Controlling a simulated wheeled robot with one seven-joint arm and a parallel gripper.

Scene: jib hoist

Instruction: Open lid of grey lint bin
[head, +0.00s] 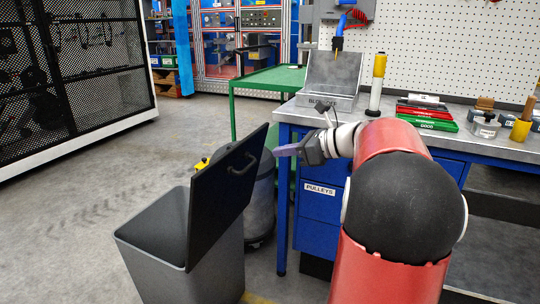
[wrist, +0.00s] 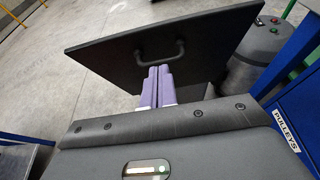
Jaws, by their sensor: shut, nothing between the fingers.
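The grey lint bin (head: 165,240) stands on the floor at the lower left of the head view. Its dark lid (head: 228,190) is raised steeply, tilted toward the right, and the bin's mouth shows open. A black handle (head: 241,165) sits on the lid's outer face. My gripper (head: 278,151) is just right of the lid's upper edge, shut and empty. In the wrist view the purple fingers (wrist: 157,88) are together, their tips just below the handle (wrist: 160,52) in the picture, with the lid (wrist: 110,50) behind. Whether they touch the lid cannot be told.
A blue workbench with drawers marked PULLEYS (head: 320,200) stands right of the bin, close to my arm. A grey cylindrical machine (head: 262,207) stands behind the lid. A green table (head: 262,82) is farther back. Open floor (head: 80,210) lies to the left.

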